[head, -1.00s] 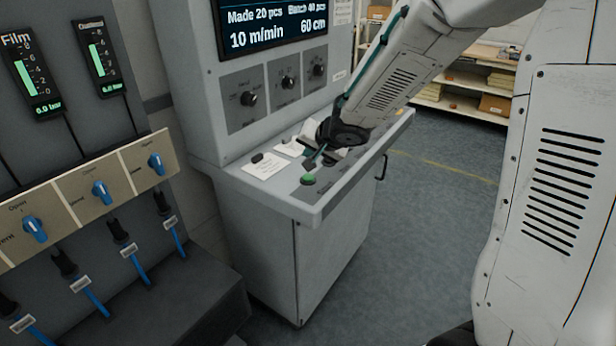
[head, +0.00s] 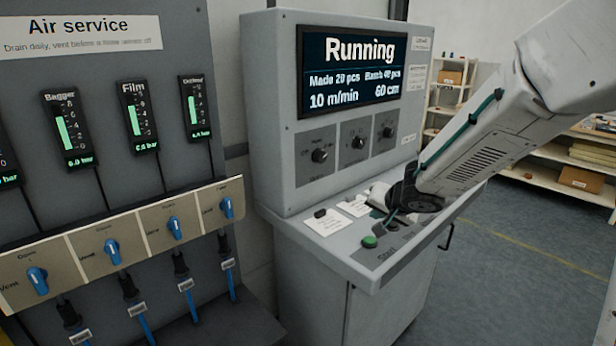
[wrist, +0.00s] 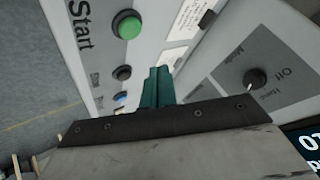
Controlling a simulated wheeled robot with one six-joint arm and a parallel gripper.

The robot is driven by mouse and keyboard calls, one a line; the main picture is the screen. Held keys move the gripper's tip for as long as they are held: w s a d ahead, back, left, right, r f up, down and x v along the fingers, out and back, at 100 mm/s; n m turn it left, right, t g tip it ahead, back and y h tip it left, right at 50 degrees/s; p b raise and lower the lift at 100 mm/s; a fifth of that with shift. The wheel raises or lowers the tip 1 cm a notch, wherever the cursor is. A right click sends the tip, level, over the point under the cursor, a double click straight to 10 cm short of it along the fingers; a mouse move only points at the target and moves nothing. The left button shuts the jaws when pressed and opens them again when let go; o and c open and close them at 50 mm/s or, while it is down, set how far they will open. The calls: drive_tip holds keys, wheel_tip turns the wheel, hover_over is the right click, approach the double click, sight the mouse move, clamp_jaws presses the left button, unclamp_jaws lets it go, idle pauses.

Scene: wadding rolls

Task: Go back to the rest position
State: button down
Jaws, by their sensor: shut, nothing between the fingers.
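My gripper (wrist: 158,84) shows in the wrist view as two green fingers held together, with nothing between them. It is over the control desk, near the green start button (wrist: 127,24) but apart from it in the picture. In the head view my gripper (head: 386,214) is partly hidden by my own wrist, low over the sloping desk top, and the green button (head: 370,241) lies in front of it. The control console (head: 265,120) has a screen (head: 352,65) that reads "Running", 10 m/min and 60 cm.
An air service panel (head: 90,70) with gauges and blue valve knobs (head: 175,228) stands at the left. Shelves with boxes (head: 582,179) stand behind at the right. The floor (head: 520,240) at the right is clear.

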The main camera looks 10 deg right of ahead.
drive_tip(key=s+d+h, duration=0.1)
drive_tip(key=d+f+n+g+h, duration=0.1)
drive_tip(key=d, duration=0.1)
drive_tip(key=s+d+h, duration=0.1)
drive_tip(key=shift+s+d+f+n, duration=0.3)
drive_tip(key=shift+s+d, duration=0.05)
drive_tip(key=s+d+r+n+g+h, duration=0.1)
drive_tip(key=s+d+r+g, duration=0.1)
drive_tip(key=s, duration=0.5)
drive_tip(key=s+d+r+n+g+h, duration=0.1)
drive_tip(key=s+d+r+g+h, duration=0.15)
drive_tip(key=s, duration=0.35)
drive_tip(key=s+a+r+n+g+y, duration=0.1)
drive_tip(key=s+a+r+y, duration=0.1)
drive_tip(key=s, duration=0.8)
drive_tip(key=s+a+r+n+g+y, duration=0.1)
drive_tip(key=s+a+r+y, duration=0.2)
drive_tip(key=s, duration=0.8)
drive_tip(key=shift+a+r, duration=0.7)
drive_tip(key=shift+a, duration=0.2)
